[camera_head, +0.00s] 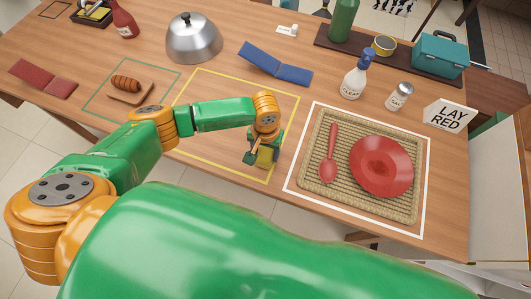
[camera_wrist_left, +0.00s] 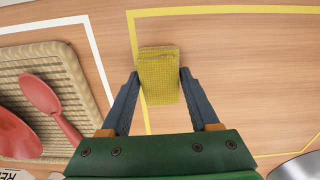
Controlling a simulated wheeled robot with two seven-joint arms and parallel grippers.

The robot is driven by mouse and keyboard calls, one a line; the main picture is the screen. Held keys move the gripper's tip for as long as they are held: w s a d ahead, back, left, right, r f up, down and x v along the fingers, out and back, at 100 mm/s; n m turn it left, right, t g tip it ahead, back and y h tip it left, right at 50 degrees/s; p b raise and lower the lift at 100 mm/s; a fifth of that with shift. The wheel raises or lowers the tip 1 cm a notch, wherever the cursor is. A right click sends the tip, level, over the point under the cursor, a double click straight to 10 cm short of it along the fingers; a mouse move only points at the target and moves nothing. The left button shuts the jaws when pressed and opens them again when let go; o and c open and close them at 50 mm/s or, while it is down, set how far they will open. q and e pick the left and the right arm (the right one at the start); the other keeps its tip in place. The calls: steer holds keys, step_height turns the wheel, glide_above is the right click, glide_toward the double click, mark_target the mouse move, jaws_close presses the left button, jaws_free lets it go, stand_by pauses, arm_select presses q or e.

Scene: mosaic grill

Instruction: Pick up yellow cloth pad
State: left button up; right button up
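The yellow cloth pad (camera_wrist_left: 158,78) is a small textured pad with a ridge or fold along its far end. In the left wrist view it lies between the two dark fingertips of my left gripper (camera_wrist_left: 159,73), one on each side. Any gap there is very thin, so I cannot tell whether the fingers press on it. In the head view my left gripper (camera_head: 262,152) is low at the right side of the yellow outline, with the pad (camera_head: 267,155) partly hidden by it. My right gripper is not in view.
Right of the gripper, a woven mat (camera_head: 313,190) holds a red spoon (camera_head: 330,155) and a red plate (camera_head: 382,164). A blue folded cloth (camera_head: 276,66) and a metal dome (camera_head: 193,40) lie behind. A spray bottle (camera_head: 356,76) stands at the back right. Inside the yellow outline is mostly clear.

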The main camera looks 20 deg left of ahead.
mark_target(267, 153)
arm_select(q)
steer(key=c, duration=0.7)
steer(key=shift+w, duration=0.1)
steer(key=shift+r, duration=0.45)
steer(key=r, duration=0.3)
steer(key=shift+d+p, duration=0.2)
steer(key=shift+p, duration=0.2)
steer(key=s+d+r, duration=0.6)
steer(key=s, duration=0.1)
steer(key=s+d+r+p, duration=0.1)
steer(key=s+d+r, duration=0.2)
steer(key=shift+s+d, duration=0.1)
steer(key=shift+s, duration=0.05)
